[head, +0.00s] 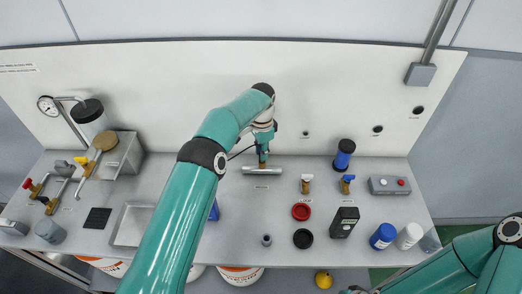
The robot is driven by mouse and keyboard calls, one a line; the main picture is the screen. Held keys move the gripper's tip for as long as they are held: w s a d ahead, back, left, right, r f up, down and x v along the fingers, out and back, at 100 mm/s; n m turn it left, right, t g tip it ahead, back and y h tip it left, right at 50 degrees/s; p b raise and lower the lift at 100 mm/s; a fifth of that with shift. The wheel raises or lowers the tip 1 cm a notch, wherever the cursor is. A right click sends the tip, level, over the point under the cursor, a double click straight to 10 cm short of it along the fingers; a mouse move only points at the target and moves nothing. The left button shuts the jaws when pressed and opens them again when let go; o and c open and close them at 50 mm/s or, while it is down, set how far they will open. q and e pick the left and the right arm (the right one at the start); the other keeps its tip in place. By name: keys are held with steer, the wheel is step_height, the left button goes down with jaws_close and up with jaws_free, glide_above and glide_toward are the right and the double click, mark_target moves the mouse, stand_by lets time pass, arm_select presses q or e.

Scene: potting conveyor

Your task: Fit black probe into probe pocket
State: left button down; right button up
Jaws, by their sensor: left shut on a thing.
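My left gripper (263,152) is at the back middle of the bench, directly above a short silver pipe (250,171). A small brass fitting (263,164) stands on this pipe; it looks like the probe pocket. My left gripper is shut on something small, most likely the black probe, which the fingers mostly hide. A thin dark cable (238,154) runs off to the left from the gripper. I cannot tell whether the probe tip is inside the fitting or just above it. My right arm comes in at the lower right, and its gripper is not visible.
Two brass valves (306,184), a blue-black bottle (344,154), red (301,212) and black (303,238) discs, and a black meter (344,222) stand to the right. A grey button box (390,185) is further right. A shallow tray (130,224) lies left of my left arm.

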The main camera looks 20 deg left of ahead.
arm_select(q)
steer(key=shift+f, duration=0.5)
steer(key=c, duration=0.9)
jaws_free()
steer(key=shift+c, duration=0.2)
steer(key=shift+r, duration=0.15)
steer(key=shift+r, duration=3.6)
steer(key=shift+f, duration=0.1)
